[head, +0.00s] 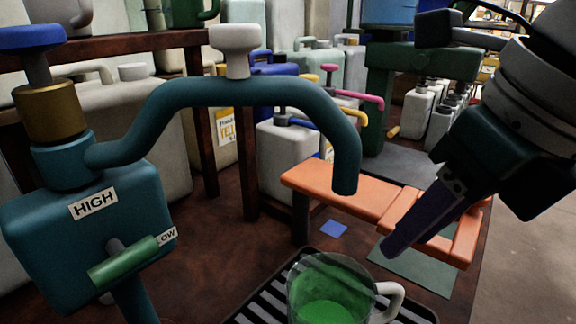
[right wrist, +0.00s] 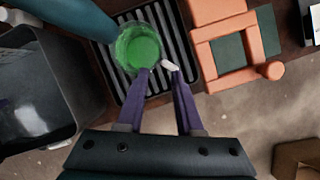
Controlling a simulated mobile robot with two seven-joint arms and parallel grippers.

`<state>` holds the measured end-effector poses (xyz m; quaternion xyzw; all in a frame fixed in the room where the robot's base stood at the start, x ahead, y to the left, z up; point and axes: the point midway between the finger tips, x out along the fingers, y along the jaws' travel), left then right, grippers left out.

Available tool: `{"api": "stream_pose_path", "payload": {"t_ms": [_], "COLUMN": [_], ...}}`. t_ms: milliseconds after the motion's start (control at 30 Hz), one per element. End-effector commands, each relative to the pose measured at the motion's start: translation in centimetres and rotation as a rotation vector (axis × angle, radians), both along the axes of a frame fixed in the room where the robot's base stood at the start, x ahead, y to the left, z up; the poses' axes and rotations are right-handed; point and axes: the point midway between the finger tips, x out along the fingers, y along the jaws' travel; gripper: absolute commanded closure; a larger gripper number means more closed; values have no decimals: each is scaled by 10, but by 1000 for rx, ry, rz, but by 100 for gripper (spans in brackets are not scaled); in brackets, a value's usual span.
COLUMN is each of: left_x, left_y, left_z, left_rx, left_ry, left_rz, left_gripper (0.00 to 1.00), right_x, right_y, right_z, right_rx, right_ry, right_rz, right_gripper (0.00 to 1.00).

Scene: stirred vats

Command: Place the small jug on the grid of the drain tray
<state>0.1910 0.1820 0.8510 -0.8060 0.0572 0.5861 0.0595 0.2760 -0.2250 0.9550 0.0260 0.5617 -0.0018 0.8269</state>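The small jug (head: 328,290) is clear, holds green liquid and has a pale handle (head: 391,300) on its right. It appears upright over the dark slatted grid of the drain tray (head: 254,308); its base is cut off in the head view. The right wrist view shows the jug (right wrist: 138,47) over the slats of the tray (right wrist: 181,62). My right gripper (head: 393,248) has purple fingers and is above and beside the handle. My left gripper is out of view.
An orange stand (head: 340,190) is behind the tray. Several canisters crowd the back. A dark bin (right wrist: 35,90) is at left in the wrist view.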

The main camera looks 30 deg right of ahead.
Motion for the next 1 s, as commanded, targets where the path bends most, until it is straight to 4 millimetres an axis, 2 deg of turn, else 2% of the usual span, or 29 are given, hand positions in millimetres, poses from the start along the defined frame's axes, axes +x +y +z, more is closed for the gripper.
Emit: {"api": "stream_pose_path", "payload": {"t_ms": [133, 233, 300, 367, 400, 467, 500, 600, 700, 833, 1000], "left_x": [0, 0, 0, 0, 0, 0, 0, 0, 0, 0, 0], "left_y": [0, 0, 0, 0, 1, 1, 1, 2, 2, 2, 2], "left_z": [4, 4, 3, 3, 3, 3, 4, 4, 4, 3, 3], "left_rx": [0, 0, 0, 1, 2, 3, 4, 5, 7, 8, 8], "left_ry": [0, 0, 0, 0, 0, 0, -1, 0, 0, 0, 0], "left_rz": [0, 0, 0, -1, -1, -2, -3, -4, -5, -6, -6], "left_gripper": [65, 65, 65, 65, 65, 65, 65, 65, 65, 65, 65], "right_x": [-1, -2, -4, -6, -10, -17, -23, -42, -63, -82, -87], "right_y": [15, 43, 63, 76, 80, 81, 78, 67, 55, 44, 41], "right_z": [-3, -14, -23, -31, -37, -48, -55, -73, -88, -99, -102], "right_rx": [81, 258, 428, 583, 677, 795, 856, 948, 979, 985, 987], "right_ry": [-3, 2, 25, 57, 83, 121, 141, 156, 136, 90, 72], "right_rz": [-95, -331, -601, -889, -1098, -1422, -1635, -2090, -2437, -2700, -2767], "right_gripper": [65, 65, 65, 65, 65, 65, 65, 65, 65, 65, 65]}}
